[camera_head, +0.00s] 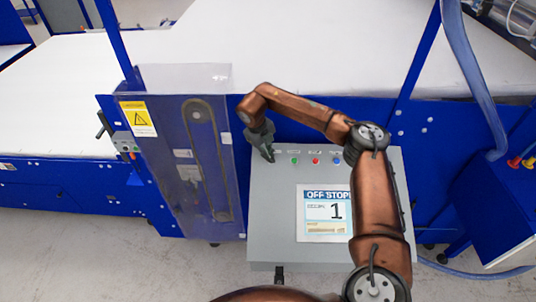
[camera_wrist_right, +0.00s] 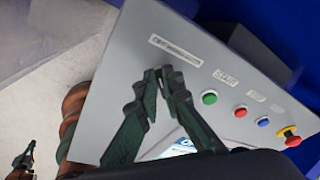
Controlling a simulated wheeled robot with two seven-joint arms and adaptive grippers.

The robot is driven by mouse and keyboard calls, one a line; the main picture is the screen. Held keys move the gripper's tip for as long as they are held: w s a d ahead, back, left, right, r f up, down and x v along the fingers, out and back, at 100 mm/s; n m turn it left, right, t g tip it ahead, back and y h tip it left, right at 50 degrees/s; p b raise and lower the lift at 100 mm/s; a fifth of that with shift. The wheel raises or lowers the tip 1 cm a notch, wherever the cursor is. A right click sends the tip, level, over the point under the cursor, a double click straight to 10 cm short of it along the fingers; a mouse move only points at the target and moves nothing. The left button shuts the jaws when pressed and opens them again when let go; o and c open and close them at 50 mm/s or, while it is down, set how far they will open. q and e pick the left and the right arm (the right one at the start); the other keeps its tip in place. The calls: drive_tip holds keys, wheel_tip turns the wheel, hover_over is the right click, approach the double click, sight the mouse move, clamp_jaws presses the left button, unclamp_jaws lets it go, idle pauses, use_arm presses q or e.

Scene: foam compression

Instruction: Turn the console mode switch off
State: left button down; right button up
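The grey console (camera_head: 275,220) stands in the middle of the head view, with a panel reading OFF STOP and 1. Its top row has a label (camera_wrist_right: 175,50) at the left end in the right wrist view. My right gripper (camera_head: 267,154) is at the console's upper left corner. In the right wrist view its dark green fingertips (camera_wrist_right: 161,72) come together just below that label. The mode switch is not visible; the fingertips cover the spot under the label. I cannot tell whether they hold a knob. My left gripper (camera_wrist_right: 23,158) shows only small at the lower left of the wrist view.
Green (camera_wrist_right: 209,97), red (camera_wrist_right: 240,110) and blue (camera_wrist_right: 263,121) buttons and a red emergency stop (camera_wrist_right: 289,136) line the console's top edge. A blue machine guard (camera_head: 165,190) stands close to the left. A white conveyor bed (camera_head: 330,45) lies behind.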

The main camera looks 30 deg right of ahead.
drive_tip(key=o, duration=0.4)
drive_tip(key=shift+s+a+f, duration=0.1)
drive_tip(key=shift+s+f, duration=0.1)
drive_tip(key=shift+f, duration=0.1)
drive_tip(key=shift+o, duration=0.2)
drive_tip(key=shift+d, duration=0.2)
drive_tip(key=shift+w+r, duration=0.1)
drive_tip(key=shift+r, duration=0.1)
drive_tip(key=v, duration=1.2)
